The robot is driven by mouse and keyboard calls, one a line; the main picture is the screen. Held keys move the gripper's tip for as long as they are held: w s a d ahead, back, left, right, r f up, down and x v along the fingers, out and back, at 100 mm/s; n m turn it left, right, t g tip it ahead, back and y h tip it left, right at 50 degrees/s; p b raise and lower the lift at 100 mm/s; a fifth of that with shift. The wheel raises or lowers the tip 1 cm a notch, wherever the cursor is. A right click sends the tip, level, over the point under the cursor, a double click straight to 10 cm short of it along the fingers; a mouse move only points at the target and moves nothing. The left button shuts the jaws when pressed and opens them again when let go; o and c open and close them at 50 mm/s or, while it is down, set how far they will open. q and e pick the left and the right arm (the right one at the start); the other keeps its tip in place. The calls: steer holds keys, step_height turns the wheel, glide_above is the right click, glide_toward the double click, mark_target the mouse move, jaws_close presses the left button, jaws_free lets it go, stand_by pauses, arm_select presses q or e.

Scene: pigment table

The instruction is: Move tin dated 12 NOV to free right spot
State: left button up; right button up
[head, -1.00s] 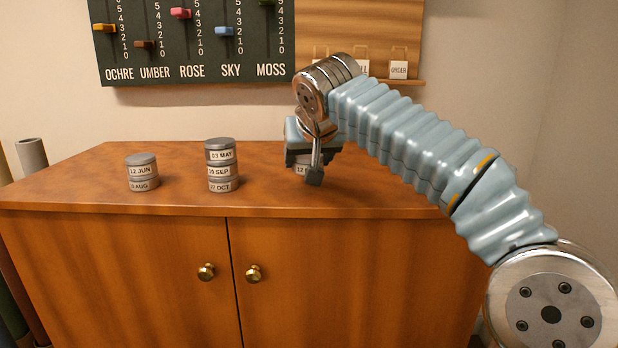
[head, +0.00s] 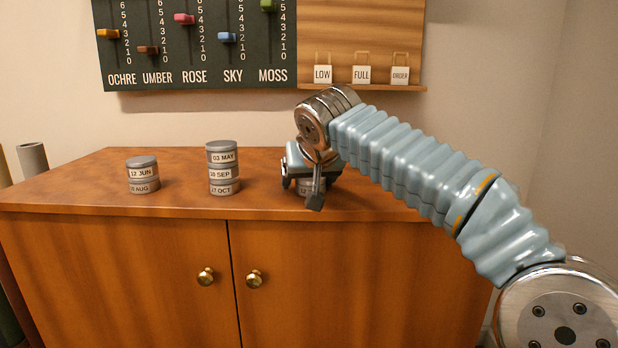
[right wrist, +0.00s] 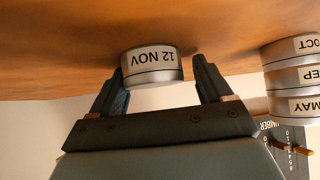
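The grey tin labelled 12 NOV stands on the wooden cabinet top, to the right of the other tins; only part of this 12 NOV tin (head: 303,188) shows in the head view, behind my right gripper (head: 302,192). In the right wrist view, which is upside down, the tin (right wrist: 152,66) shows whole between the spread fingers of that gripper (right wrist: 160,88). The gripper is open. The finger at picture left is close to the tin, and a clear gap lies before the other. My left gripper is not in view.
A stack of three tins (head: 222,168), 03 MAY on top, stands left of the gripper. A two-tin stack (head: 143,175), 12 JUN on top, is farther left. The cabinet top (head: 95,195) is otherwise bare where visible. A slider board (head: 200,62) and small tags (head: 361,74) are on the wall.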

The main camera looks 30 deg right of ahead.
steer(key=shift+d+f, duration=0.35)
steer(key=shift+f, duration=0.15)
steer(key=shift+r, duration=0.25)
steer(key=shift+s+r+p, duration=0.25)
steer(key=shift+r+p, duration=0.1)
steer(key=p+v, duration=0.2)
steer(key=v, duration=0.9)
steer(key=shift+r, duration=0.4)
steer(key=shift+s+a, duration=0.1)
steer(key=shift+a, duration=0.1)
